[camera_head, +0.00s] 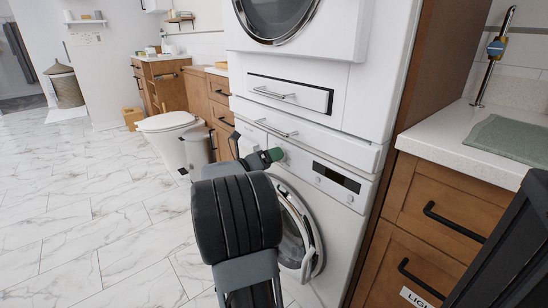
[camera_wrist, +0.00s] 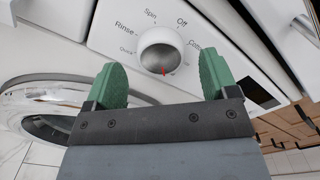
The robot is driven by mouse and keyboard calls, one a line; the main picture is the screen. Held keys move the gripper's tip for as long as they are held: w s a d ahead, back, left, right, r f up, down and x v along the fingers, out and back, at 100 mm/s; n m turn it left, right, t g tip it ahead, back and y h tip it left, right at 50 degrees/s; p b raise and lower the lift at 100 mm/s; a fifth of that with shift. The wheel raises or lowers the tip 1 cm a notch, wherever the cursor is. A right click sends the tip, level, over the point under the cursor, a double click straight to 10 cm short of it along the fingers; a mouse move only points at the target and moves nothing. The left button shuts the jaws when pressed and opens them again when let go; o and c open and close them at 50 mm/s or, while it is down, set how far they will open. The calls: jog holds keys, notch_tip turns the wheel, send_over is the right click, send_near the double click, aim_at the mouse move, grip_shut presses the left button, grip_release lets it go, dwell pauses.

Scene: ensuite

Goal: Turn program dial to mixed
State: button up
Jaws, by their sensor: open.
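The program dial (camera_wrist: 160,48) is a round white and silver knob with a red mark at its lower edge, pointing down toward my gripper in the wrist view. Around it I read Quick, Rinse, Spin and Off, with a partly hidden label starting "Cott" at right. No Mixed label is visible; the lower part of the scale is covered. My gripper (camera_wrist: 162,74) has green fingers apart, one on each side of the dial, with nothing held. Contact cannot be told. In the head view my gripper (camera_head: 275,155) is at the control panel of the lower washing machine (camera_head: 345,230) and hides the dial.
The machine's round door (camera_head: 296,235) lies below the panel, and a drawer front (camera_head: 290,93) and second machine (camera_head: 300,35) above. A wooden cabinet with a counter (camera_head: 445,215) stands close at right. A toilet (camera_head: 170,122) stands back left. The tiled floor at left is clear.

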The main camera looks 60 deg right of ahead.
jog(key=p+v, duration=0.2)
jog(key=v, duration=1)
jog(key=shift+p, duration=0.35)
jog(key=shift+r, duration=0.1)
jog(key=w+a+r+n+t+y+p, duration=0.2)
jog(key=w+a+r+n+t+p, duration=0.35)
jog(key=r+n+t+p, duration=0.3)
jog(key=w+a+r+n+t+y+p, duration=0.35)
jog(key=w+r+n+t+p, duration=0.4)
jog(key=r+n, duration=0.25)
jog(key=a+r+n+t+y+p, duration=0.3)
jog(key=a+r+n+y+p, duration=0.3)
jog(key=a+n, duration=0.4)
jog(key=s+a+r+n+g+y+p, duration=0.35)
jog(key=s+a+n+y+p, duration=0.25)
jog(key=a+n+p, duration=0.5)
jog(key=s+r+n+g+p, duration=0.2)
jog(key=s+n+g+p, duration=0.4)
jog(key=s+n, duration=0.3)
jog(key=s, duration=0.2)
jog(key=shift+s+a, duration=0.4)
